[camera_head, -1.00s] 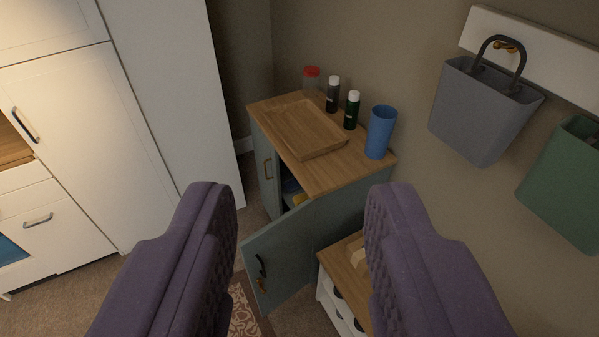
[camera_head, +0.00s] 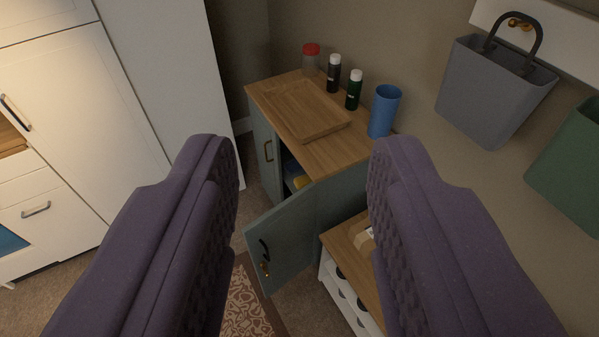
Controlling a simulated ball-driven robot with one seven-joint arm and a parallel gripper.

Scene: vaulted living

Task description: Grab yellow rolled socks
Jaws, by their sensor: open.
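My gripper (camera_head: 304,165) is open and empty, its two purple padded fingers well apart at the left and right of the view. Between and beyond them stands a blue-grey cabinet (camera_head: 345,200) with a wooden top. Its right door (camera_head: 285,238) stands open toward me.
On the cabinet top are a wooden tray (camera_head: 300,112), a red-lidded jar (camera_head: 311,60), two dark bottles and a blue cup (camera_head: 384,111). A low wooden-topped unit (camera_head: 345,243) stands at the right. Grey (camera_head: 492,92) and green bins hang on the wall. A patterned rug (camera_head: 245,305) lies below.

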